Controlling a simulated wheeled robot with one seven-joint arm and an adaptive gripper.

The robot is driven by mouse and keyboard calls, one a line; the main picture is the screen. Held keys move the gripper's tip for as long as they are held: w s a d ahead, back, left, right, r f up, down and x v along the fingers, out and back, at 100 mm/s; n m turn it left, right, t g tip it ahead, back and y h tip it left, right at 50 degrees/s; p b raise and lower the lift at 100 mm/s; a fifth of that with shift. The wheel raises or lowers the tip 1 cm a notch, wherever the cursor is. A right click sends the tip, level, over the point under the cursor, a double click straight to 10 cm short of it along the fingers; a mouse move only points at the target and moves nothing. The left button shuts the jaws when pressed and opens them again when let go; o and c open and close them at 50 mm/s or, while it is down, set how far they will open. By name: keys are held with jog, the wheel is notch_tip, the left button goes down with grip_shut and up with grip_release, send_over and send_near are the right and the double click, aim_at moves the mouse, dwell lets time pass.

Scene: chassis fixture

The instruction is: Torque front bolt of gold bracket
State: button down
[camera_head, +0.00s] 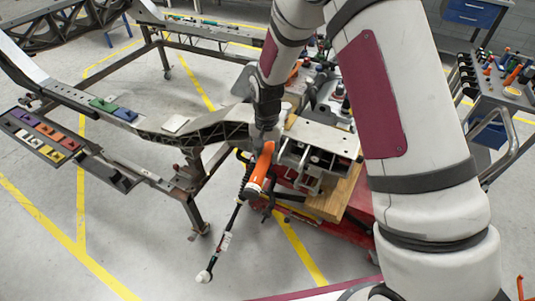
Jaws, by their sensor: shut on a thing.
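My gripper (265,140) is at the centre of the view, below my dark wrist. It is shut on an orange and black power tool (261,167), which hangs tilted beside the end of the chassis rail. A long thin black bar runs down and left from the tool to a white end (204,276), above the floor. Coloured brackets lie on the fixture at the left; a yellow one, perhaps the gold bracket (70,143), is among them on a dark plate. The bolts are too small to make out. My fingertips are partly hidden by the tool.
The metal chassis frame (70,93) spans the left and back. A red cart (354,217) with wooden blocks stands close behind the tool. A tool trolley (500,100) is at right. The floor at lower left is clear.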

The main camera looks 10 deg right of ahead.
jog(key=shift+w+a, duration=0.1)
jog(key=shift+a, duration=0.05)
jog(key=shift+r, duration=1.2)
dwell(0.4)
